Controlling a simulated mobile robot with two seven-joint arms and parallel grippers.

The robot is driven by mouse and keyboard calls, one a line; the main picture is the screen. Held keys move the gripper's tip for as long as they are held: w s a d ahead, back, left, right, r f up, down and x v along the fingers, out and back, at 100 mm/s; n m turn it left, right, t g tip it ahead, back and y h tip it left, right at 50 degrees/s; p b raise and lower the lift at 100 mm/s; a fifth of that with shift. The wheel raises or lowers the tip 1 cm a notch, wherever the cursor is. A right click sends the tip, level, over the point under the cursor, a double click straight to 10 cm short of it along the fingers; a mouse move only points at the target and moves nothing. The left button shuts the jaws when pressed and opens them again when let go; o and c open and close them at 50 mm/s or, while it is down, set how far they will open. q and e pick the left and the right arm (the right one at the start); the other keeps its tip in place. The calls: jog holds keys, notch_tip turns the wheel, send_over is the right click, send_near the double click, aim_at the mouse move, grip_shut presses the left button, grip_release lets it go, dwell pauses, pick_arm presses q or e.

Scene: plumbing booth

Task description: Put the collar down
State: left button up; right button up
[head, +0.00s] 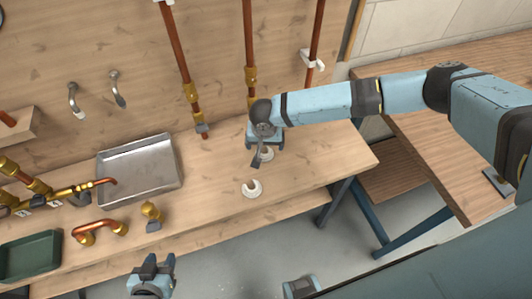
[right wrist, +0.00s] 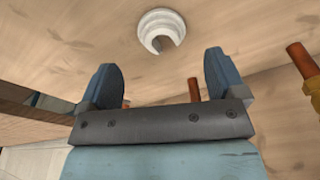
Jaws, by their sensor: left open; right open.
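The nearer collar (head: 253,188) is close to the bench's front edge. My left gripper (head: 153,272) is open and empty, in front of the bench.
Copper pipes (head: 250,40) with brass fittings run up the back wall. A metal tray (head: 140,168), a green tray (head: 30,257), copper elbows (head: 98,230) and a brass valve (head: 151,211) are on the left. The bench right of the collars (head: 330,160) is clear.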

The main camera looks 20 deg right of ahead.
aim_at(265, 151)
jog(key=shift+w+d+f+p, duration=0.15)
jog(key=shift+w+f, duration=0.1)
jog(key=shift+f, duration=1.3)
jog(key=shift+w+a+f+p, duration=0.1)
jog(key=shift+w+f+p, duration=0.1)
jog(key=shift+f, duration=1.3)
jog(key=c, duration=1)
jog(key=shift+r, duration=0.1)
jog(key=shift+c, duration=0.2)
notch_tip(265, 151, up, 19)
jog(key=shift+f+b, duration=0.15)
jog(key=shift+b, duration=0.35)
jog(key=s+d+r+n, duration=0.1)
jog(key=s+d+r, duration=0.1)
jog(key=s, duration=0.1)
jog(key=s+d+r+n, duration=0.1)
jog(key=s+d+r, duration=0.1)
jog(key=d, duration=0.1)
jog(key=s+d+r+n, duration=0.2)
jog(key=s, duration=0.1)
jog(key=shift+s+d+y, duration=0.3)
jog(key=shift+d, duration=0.1)
